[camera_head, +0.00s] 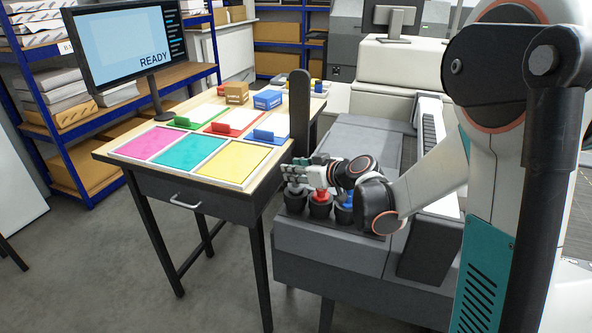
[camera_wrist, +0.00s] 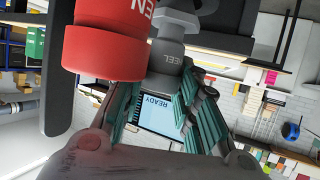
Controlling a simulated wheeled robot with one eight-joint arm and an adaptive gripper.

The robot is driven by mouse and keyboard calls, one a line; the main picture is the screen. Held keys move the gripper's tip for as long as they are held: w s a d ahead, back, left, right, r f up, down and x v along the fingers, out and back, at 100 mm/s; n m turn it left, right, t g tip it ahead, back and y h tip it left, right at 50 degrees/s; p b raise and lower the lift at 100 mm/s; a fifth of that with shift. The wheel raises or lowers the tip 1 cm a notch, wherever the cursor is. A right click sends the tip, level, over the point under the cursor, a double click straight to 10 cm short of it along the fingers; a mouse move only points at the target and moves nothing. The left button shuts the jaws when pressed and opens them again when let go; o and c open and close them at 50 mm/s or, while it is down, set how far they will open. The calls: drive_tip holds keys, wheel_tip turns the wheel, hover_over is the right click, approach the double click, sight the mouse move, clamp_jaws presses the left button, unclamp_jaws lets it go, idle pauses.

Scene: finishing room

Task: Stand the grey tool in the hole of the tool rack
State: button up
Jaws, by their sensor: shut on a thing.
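The tool rack has dark round holders (camera_head: 320,208) in a row on a grey cabinet. A red tool (camera_head: 320,193) stands in the middle holder, and it looms close beside the grey tool in the wrist view (camera_wrist: 105,48). A blue tool (camera_head: 347,200) is at the right holder, partly covered by my wrist. The grey tool's lower end is hidden, so I cannot tell whether it is in a hole.
A wooden-topped table (camera_head: 240,186) with pink, teal and yellow panels stands left of the rack. A dark upright post (camera_head: 299,110) rises behind my gripper. A monitor (camera_head: 125,45) reads READY. Cardboard and blue boxes (camera_head: 267,99) sit at the table's back.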

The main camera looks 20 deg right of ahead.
drive_tip(key=shift+f, duration=0.3)
drive_tip(key=o, duration=1.1)
drive_tip(key=v, duration=1.2)
drive_tip(key=shift+s+d+f, duration=0.1)
drive_tip(key=shift+s, duration=0.05)
